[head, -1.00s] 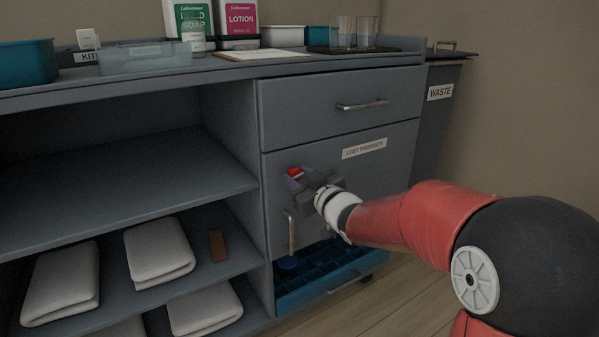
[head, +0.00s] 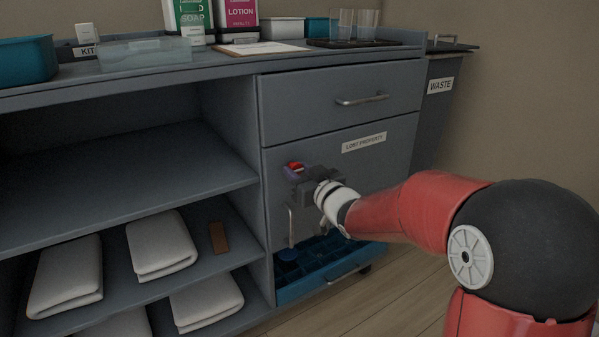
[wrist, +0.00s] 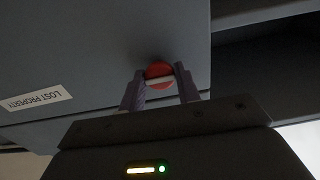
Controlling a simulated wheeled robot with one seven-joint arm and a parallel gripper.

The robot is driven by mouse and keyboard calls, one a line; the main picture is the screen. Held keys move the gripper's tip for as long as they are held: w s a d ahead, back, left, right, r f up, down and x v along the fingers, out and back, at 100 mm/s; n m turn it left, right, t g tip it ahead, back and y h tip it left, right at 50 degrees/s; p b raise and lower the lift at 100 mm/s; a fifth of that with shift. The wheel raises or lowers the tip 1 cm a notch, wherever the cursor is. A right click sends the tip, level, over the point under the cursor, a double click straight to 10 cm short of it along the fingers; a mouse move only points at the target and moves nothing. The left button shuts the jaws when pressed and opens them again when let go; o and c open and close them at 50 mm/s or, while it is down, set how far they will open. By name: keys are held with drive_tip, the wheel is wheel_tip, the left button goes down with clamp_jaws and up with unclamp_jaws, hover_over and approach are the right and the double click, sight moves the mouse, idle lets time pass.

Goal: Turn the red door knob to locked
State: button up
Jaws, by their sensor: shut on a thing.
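The red knob (head: 295,167) is on the upper left of the door marked lost property (head: 385,185). In the wrist view the knob (wrist: 159,71) is round and red, with a pale bar across its face that lies nearly level in that view. My gripper (head: 299,175) is at the knob in the head view. In the wrist view its two fingers (wrist: 160,86) stand on either side of the knob and are shut on it. My gripper hides part of the knob in the head view. No lock marking around the knob can be made out.
A vertical handle (head: 291,226) is on the door below my gripper. A blue drawer (head: 330,284) sits open below the door. Open shelves with folded towels (head: 160,245) are on the left. A waste bin (head: 436,105) stands at the right.

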drive_tip(key=o, duration=1)
drive_tip(key=shift+c, duration=0.2)
drive_tip(key=shift+s, duration=0.1)
drive_tip(key=v, duration=0.7)
drive_tip(key=shift+s+d, duration=0.2)
drive_tip(key=shift+s, duration=0.05)
